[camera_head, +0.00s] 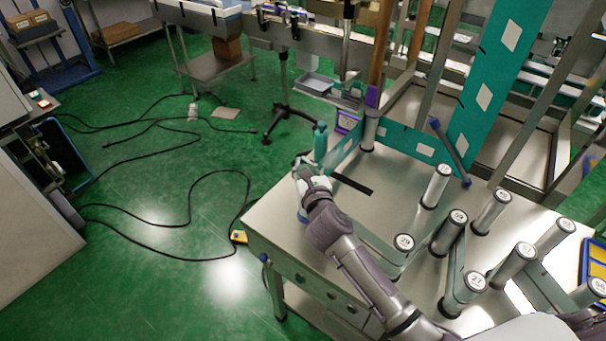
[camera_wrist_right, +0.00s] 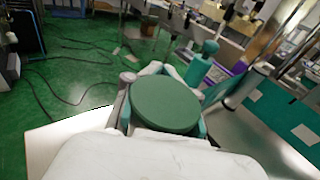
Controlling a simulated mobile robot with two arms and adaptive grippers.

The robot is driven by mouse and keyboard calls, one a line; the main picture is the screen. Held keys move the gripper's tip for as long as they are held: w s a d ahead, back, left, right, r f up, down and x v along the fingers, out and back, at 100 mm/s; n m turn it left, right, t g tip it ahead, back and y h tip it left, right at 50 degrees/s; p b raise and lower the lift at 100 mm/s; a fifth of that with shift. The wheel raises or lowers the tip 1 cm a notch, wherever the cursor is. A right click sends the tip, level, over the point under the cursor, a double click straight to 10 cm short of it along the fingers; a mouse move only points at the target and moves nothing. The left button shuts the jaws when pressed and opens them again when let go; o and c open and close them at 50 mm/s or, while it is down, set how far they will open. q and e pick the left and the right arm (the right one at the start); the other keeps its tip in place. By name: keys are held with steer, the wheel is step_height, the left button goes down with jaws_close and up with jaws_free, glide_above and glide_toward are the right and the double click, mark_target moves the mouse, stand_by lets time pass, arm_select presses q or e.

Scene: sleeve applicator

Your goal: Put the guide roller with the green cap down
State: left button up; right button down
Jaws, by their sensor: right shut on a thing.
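The guide roller's round green cap (camera_wrist_right: 168,103) fills the middle of the right wrist view. My right gripper (camera_head: 306,172) is shut on this roller, with its fingers on both sides of the cap. In the head view the gripper is over the left edge of the metal table (camera_head: 290,240), and it mostly hides the roller. The roller's lower end is hidden, so I cannot tell whether it touches the table. My left gripper is not in view.
Several upright grey rollers with numbered caps, one of them marked 29 (camera_head: 404,242), stand on the table's right part. A teal bottle-like object (camera_head: 320,141) stands just beyond my gripper. A teal web (camera_head: 410,143) runs behind the table. A dark slot (camera_head: 352,184) lies to the right.

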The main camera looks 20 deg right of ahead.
step_height(320, 180, down, 3)
steer(key=shift+r, duration=0.2)
steer(key=c, duration=0.9)
jaws_free()
steer(key=shift+s, duration=0.1)
steer(key=shift+c, duration=0.2)
steer(key=s+r+b, duration=0.1)
steer(key=s, duration=1.1)
steer(key=shift+a+r, duration=0.1)
